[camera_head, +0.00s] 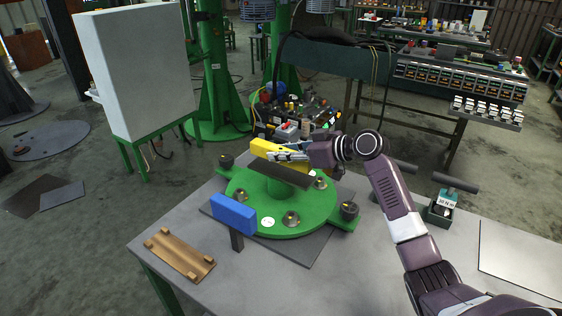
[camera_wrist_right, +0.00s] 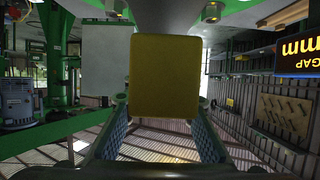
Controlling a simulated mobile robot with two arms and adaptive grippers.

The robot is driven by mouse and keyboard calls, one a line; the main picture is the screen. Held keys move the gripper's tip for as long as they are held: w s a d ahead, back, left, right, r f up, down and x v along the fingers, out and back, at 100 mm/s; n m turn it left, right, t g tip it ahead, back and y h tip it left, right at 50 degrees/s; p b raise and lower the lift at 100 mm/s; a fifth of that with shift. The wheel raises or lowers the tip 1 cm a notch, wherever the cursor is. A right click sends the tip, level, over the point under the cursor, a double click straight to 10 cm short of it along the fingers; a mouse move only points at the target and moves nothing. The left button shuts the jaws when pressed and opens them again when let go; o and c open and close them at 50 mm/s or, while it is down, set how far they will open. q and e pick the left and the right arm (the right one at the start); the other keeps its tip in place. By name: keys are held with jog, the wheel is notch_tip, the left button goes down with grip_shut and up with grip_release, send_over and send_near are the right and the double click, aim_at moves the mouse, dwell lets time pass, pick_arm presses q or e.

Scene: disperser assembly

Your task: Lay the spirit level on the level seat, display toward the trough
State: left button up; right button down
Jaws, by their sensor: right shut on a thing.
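The spirit level appears to be the yellow bar (camera_head: 274,151), held above the green round assembly (camera_head: 300,206) on the table. My right gripper (camera_head: 291,156) is shut on it. In the right wrist view the yellow bar (camera_wrist_right: 165,76) sits between the two fingers (camera_wrist_right: 160,104), with its end face toward the camera. Its display cannot be made out. A dark flat bar (camera_head: 284,176) lies below and in front of the yellow bar; I cannot tell whether they touch, or whether this is the level seat. The trough cannot be clearly identified. My left gripper is not in view.
A blue block (camera_head: 233,214) stands on a dark post at the assembly's front left. A wooden tray with corner blocks (camera_head: 180,254) lies on the table (camera_head: 330,284) at front left. A dark green T-handled item (camera_head: 441,209) stands right. The table's front middle is clear.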

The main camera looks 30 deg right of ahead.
aim_at(281, 162)
notch_tip(281, 162, down, 3)
jog(key=shift+f, duration=0.1)
jog(key=shift+f, duration=0.2)
jog(key=c, duration=1.6)
grip_release()
jog(key=shift+r, duration=0.1)
jog(key=b+v, duration=0.3)
jog(key=v, duration=0.9)
